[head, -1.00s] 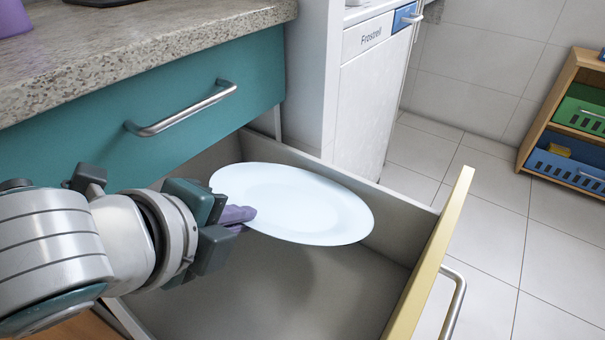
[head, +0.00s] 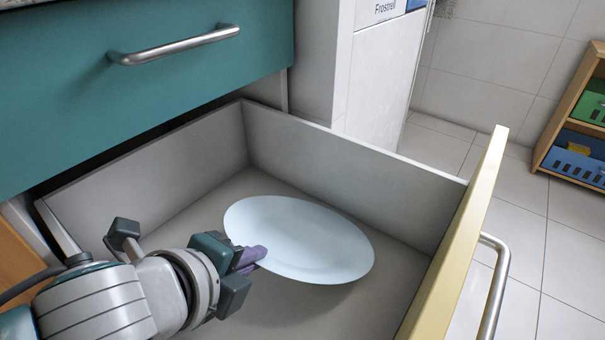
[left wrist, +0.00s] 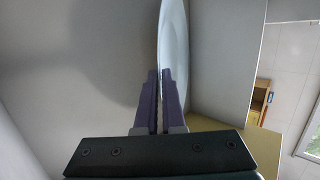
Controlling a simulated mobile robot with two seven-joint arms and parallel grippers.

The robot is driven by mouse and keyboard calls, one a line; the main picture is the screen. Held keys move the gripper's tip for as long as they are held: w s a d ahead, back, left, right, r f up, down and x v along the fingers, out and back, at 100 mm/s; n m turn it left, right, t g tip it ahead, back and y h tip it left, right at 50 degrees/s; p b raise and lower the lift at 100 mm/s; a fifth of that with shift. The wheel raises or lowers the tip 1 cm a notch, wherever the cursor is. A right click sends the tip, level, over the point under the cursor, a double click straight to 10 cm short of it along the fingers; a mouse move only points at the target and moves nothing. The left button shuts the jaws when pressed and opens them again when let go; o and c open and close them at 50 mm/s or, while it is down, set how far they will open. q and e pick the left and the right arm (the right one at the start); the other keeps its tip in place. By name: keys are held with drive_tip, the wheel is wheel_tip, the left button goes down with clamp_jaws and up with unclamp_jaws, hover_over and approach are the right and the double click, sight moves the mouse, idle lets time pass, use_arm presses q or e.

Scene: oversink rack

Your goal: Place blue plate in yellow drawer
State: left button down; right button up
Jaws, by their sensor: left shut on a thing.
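The pale blue plate (head: 300,240) is inside the open yellow-fronted drawer (head: 462,235), low over its grey floor and slightly tilted. I cannot tell whether it touches the floor. My left gripper (head: 254,258) is shut on the plate's near left edge with its purple fingers. In the left wrist view the plate (left wrist: 175,60) shows edge-on between the fingertips (left wrist: 161,85). My right gripper is not in view.
A closed teal drawer (head: 60,100) with a metal handle (head: 175,48) is above the open drawer. A white appliance (head: 385,80) stands behind it. A wooden shelf (head: 575,130) with green and blue bins is at the far right. Drawer floor around the plate is clear.

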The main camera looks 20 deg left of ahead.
use_arm(q)
drive_tip(key=c, duration=1)
unclamp_jaws()
drive_tip(key=s+a+r+n+g+p, duration=0.1)
drive_tip(key=s+r+n+g+p, duration=0.1)
drive_tip(key=s+r+n, duration=0.2)
drive_tip(key=s+a+r+n+g+p, duration=0.1)
drive_tip(key=s+r+n+g+p, duration=0.1)
drive_tip(key=s+r+n, duration=0.3)
drive_tip(key=s+a+r+n+g+p, duration=0.1)
drive_tip(key=s+r+n, duration=0.3)
drive_tip(key=s+n, duration=0.4)
drive_tip(key=shift+s+a+r+n+g+y+p, duration=0.1)
drive_tip(key=shift+n+g+y+p, duration=0.1)
drive_tip(key=shift+n+p, duration=0.25)
drive_tip(key=shift+s+a+r+n+g+y+p, duration=0.1)
drive_tip(key=shift+n+g+y+p, duration=0.1)
drive_tip(key=shift+n, duration=0.45)
